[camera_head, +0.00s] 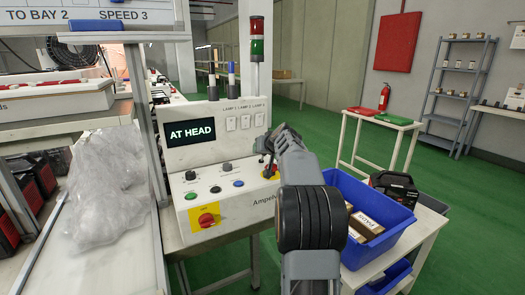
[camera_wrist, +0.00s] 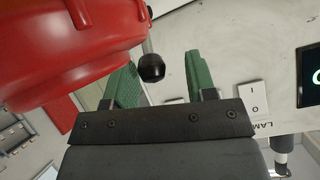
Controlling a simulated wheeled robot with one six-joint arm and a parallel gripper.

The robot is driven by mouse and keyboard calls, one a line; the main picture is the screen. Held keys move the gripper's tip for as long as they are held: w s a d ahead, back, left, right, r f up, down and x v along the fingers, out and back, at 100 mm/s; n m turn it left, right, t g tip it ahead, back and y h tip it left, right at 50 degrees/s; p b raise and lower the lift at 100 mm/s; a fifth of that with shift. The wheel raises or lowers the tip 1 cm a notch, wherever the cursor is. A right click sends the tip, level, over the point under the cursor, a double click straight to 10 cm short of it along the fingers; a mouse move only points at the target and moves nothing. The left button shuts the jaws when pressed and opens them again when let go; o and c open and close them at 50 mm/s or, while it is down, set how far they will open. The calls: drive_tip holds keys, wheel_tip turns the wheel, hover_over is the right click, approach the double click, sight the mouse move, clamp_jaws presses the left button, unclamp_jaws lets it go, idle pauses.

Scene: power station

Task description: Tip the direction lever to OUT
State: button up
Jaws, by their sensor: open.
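The control panel (camera_head: 218,185) is a beige sloped box with a screen (camera_head: 191,134) reading AT HEAD. A lever with a black ball knob (camera_wrist: 151,68) on a thin shaft shows in the wrist view. My gripper (camera_wrist: 160,82) is open, with a green-padded finger on each side of the knob as seen here. The knob appears nearer the left finger; I cannot tell whether it touches. In the head view my gripper (camera_head: 268,158) is at the panel's right end, and my arm hides most of the lever area. The lever's OUT marking is not readable.
A large red rounded object (camera_wrist: 65,50) is close at the wrist view's upper left. The panel has a red stop knob on yellow (camera_head: 207,219), several small buttons and white lamp switches (camera_head: 245,122). A blue bin (camera_head: 372,205) with boxes stands at the right.

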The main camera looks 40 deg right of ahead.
drive_tip(key=v, duration=1.3)
drive_tip(key=shift+s, duration=0.2)
drive_tip(key=shift+a, duration=0.1)
drive_tip(key=s+a+r+n+g+y+p, duration=0.1)
drive_tip(key=s+a+g+p, duration=0.15)
drive_tip(key=a+p, duration=0.5)
drive_tip(key=s+a+r+n+g+y+p, duration=0.1)
drive_tip(key=s+a+y+p, duration=0.3)
drive_tip(key=a, duration=0.7)
drive_tip(key=s+a+f+n+g+h+p, duration=0.2)
drive_tip(key=s+a+g+p, duration=0.2)
drive_tip(key=s+a+p, duration=0.6)
drive_tip(key=shift+s+a+f+n+h, duration=0.2)
drive_tip(key=shift+s+n+h, duration=0.2)
drive_tip(key=shift+s, duration=0.75)
